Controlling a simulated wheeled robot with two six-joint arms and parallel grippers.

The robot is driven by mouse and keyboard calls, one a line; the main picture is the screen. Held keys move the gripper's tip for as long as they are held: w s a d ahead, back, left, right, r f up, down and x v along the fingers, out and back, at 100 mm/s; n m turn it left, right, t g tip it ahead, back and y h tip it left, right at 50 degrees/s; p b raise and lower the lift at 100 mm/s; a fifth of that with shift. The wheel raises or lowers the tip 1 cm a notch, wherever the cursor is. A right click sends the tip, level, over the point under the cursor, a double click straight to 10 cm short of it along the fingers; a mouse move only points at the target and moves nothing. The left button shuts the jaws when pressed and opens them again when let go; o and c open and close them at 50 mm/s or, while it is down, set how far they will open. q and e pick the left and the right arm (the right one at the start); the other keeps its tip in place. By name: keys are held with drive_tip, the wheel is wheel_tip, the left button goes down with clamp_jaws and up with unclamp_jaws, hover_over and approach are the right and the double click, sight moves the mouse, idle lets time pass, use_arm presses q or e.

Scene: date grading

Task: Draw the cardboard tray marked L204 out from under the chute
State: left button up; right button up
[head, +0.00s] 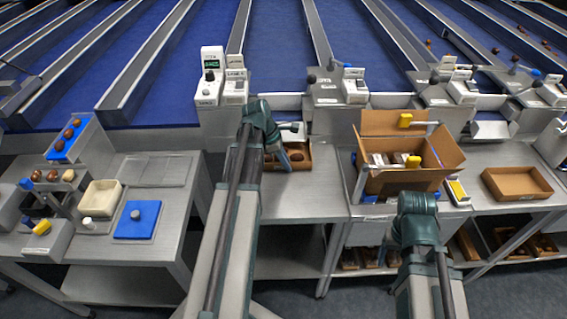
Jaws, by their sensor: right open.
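A brown cardboard tray (298,158) sits on the steel bench below the chute, with dark dates inside at its left. Its mark is too small to read. My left arm reaches up to it, and my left gripper (283,157) is at the tray's left part, partly hidden by its own wrist. I cannot tell whether its fingers are shut or touch the tray. My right gripper (418,201) is low in front of the open cardboard box, open, its fingers mostly hidden by its wrist.
The open cardboard box (443,148) stands on the bench right of the tray. A flat empty cardboard tray (517,184) lies farther right. White control units (209,77) stand behind the bench. A cream tub (102,197) and blue mat (138,219) are at left. Bench in front of the tray is bare.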

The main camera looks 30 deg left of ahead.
use_arm(q)
drive_tip(key=shift+c, duration=0.3)
clamp_jaws()
idle(1.2)
